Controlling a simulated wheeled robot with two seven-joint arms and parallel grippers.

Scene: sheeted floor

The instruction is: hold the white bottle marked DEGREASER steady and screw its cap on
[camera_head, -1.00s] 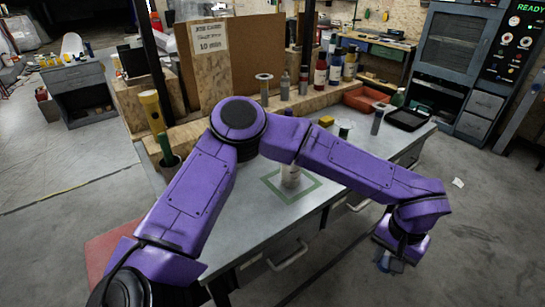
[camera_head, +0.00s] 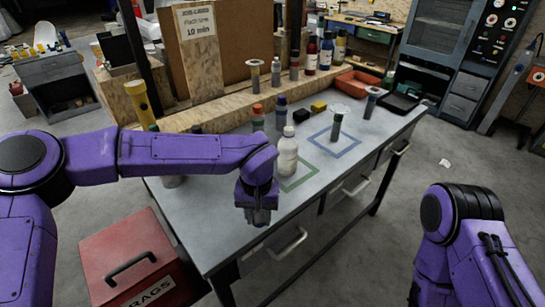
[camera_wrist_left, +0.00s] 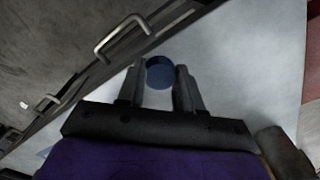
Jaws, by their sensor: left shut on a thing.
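The white bottle (camera_head: 288,158) stands upright on the grey bench, at the green taped square (camera_head: 305,176). Its pale top (camera_head: 288,131) shows no dark cap, and its marking is too small to read. My left gripper (camera_head: 259,216) points down at the bench's front edge, to the left of and nearer than the bottle, apart from it. In the left wrist view its fingers (camera_wrist_left: 160,90) are shut on a round dark blue cap (camera_wrist_left: 160,73). My right arm shows at the lower right, but its gripper is out of view.
A blue taped square (camera_head: 354,147) holds a dark cylinder (camera_head: 337,127). Several small containers stand behind the bottle. A red RAGS box (camera_head: 135,262) is at the lower left. Drawer handles (camera_head: 288,246) stick out from the bench front. Bare bench lies left of the bottle.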

